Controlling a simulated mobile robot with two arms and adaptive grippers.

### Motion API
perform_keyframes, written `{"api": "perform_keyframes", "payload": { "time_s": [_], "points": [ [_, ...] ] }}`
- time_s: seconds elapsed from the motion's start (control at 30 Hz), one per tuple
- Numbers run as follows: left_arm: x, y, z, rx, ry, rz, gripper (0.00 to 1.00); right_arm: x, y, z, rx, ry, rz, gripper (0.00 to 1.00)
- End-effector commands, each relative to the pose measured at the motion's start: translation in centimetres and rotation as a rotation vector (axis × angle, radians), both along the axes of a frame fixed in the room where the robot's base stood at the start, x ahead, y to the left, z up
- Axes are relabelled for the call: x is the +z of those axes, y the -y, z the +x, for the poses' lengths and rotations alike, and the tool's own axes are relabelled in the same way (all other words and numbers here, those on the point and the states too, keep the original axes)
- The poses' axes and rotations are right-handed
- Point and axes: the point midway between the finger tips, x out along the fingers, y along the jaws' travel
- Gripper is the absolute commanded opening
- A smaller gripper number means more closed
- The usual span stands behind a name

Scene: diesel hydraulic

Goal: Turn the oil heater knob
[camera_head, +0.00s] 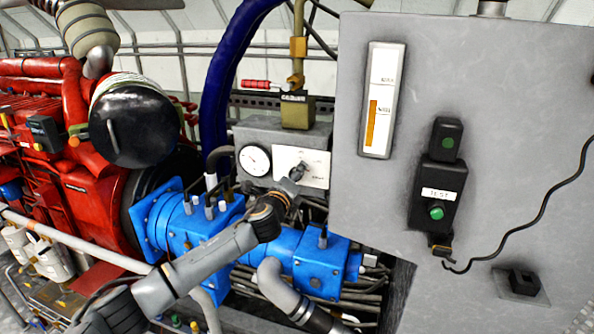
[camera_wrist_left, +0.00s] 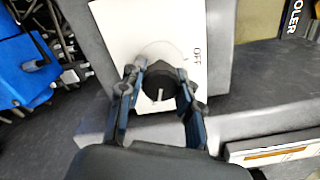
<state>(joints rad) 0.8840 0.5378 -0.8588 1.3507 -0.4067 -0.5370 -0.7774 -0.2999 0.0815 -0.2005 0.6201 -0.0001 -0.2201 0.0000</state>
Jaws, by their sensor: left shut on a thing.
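The oil heater knob is a dark round knob (camera_wrist_left: 160,84) with a white pointer line, on a white plate (camera_wrist_left: 168,30) marked OFF. In the left wrist view the pointer line faces the bottom of the picture, away from OFF. My left gripper (camera_wrist_left: 160,76) is shut on the knob, with one finger on each side of it. In the head view the white plate (camera_head: 316,164) sits on a grey panel, and my left gripper (camera_head: 290,184) reaches it from below left, mostly hiding the knob. My right gripper is not in view.
A round gauge (camera_head: 254,160) is left of the plate. A red-handled valve (camera_head: 262,85) and a COOLER box (camera_head: 297,111) are above. A large grey cabinet (camera_head: 470,60) stands close on the right. Blue pump housings (camera_head: 322,262) lie below, and a red engine (camera_head: 60,150) is at left.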

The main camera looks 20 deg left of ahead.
Motion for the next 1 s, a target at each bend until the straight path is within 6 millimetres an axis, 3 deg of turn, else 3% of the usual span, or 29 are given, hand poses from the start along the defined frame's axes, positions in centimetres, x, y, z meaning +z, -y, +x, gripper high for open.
{"api": "perform_keyframes", "payload": {
  "time_s": [0.4, 0.97, 1.0],
  "points": [
    [-0.26, 0.00, -0.02, -0.001, 0.004, 0.195, 0.02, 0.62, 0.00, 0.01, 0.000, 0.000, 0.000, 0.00],
    [-0.33, 0.00, -0.03, -0.001, 0.004, 0.225, 0.02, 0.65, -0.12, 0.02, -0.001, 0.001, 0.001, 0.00],
    [-0.34, -0.01, -0.03, -0.001, 0.004, 0.225, 0.38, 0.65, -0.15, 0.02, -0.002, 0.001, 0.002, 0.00]
  ]
}}
